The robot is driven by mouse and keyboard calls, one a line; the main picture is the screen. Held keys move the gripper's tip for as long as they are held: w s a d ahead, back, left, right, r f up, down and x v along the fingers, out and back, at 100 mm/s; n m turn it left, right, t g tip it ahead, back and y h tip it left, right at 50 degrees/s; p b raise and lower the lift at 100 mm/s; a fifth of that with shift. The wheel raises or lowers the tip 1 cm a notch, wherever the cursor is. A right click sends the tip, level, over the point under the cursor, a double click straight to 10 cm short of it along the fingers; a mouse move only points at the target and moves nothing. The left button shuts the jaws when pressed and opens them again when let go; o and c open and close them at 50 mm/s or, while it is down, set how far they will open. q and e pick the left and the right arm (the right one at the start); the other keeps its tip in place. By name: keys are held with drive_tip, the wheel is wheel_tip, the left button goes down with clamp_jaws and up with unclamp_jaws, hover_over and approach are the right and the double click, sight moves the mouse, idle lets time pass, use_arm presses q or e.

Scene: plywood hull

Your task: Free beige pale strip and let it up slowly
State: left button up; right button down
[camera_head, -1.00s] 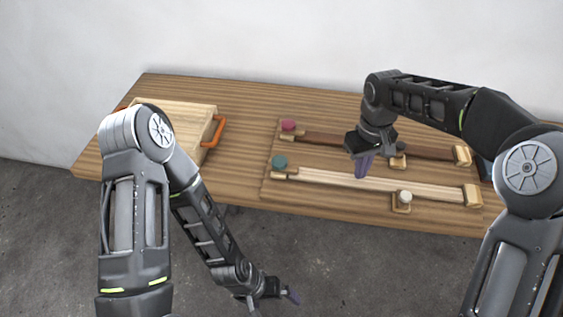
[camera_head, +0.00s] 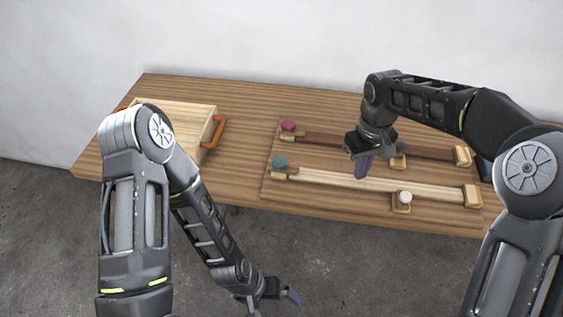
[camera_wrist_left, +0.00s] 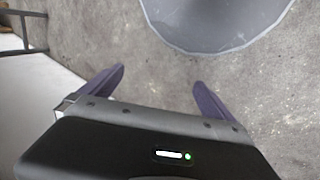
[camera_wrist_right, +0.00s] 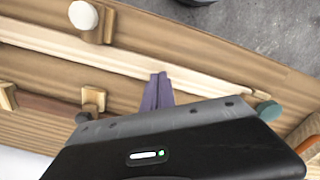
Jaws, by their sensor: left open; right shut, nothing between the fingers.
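The beige pale strip (camera_head: 350,181) lies along the front of a board on the table. Its left end sits at a small wooden block by a teal knob (camera_head: 279,162); its right end meets a wooden block (camera_head: 472,196). A block with a white knob (camera_head: 404,197) stands at its front edge towards the right. My right gripper (camera_head: 362,167) is shut and empty, over the strip's middle; in the right wrist view its fingertips (camera_wrist_right: 160,76) overlap the strip (camera_wrist_right: 120,63). Contact is unclear. My left gripper (camera_head: 272,299) is open and empty, low in front of the table.
A dark brown strip (camera_head: 328,137) with a red knob (camera_head: 289,126) lies behind the pale one. A wooden box (camera_head: 180,122) with orange handles stands at the table's left. The table (camera_head: 245,112) is clear between box and board.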

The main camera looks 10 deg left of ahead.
idle(0.4)
